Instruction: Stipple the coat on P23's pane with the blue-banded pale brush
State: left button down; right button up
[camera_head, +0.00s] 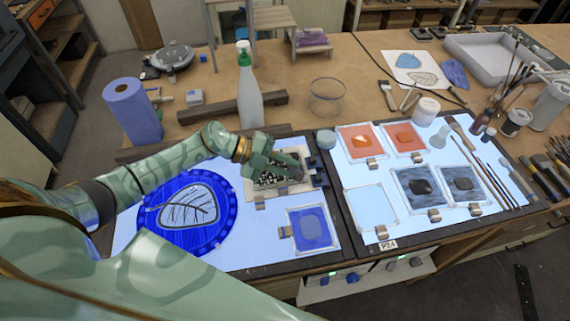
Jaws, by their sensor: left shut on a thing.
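My left gripper (292,171) is shut over a small pane (265,184) with a dark, speckled coat on the left light table. A short greyish thing shows at its fingertips, apparently the brush; its blue band cannot be made out. The gripper hides much of the pane, and I cannot tell whether the bristles touch it. A blue pane (311,228) lies just in front. The label P23 cannot be read anywhere; a tag reading P24 (388,245) is on the right light table. My right gripper is not in view.
A round blue leaf panel (188,213) lies to the left. A spray bottle (248,95), wooden bar (272,109) and glass bowl (327,96) stand behind. Orange panes (359,141), grey panes (418,187) and a clear pane (371,203) lie on the right light table, with several brushes beside them.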

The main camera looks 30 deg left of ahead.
pick_arm(q)
jog(key=shift+f, duration=0.55)
jog(key=shift+f+b, duration=0.2)
jog(key=shift+b, duration=0.15)
dwell(0.7)
jog(key=shift+r+p, duration=1.1)
jog(key=shift+p, duration=0.1)
notch_tip(320, 180, up, 4)
jog(key=p, duration=0.4)
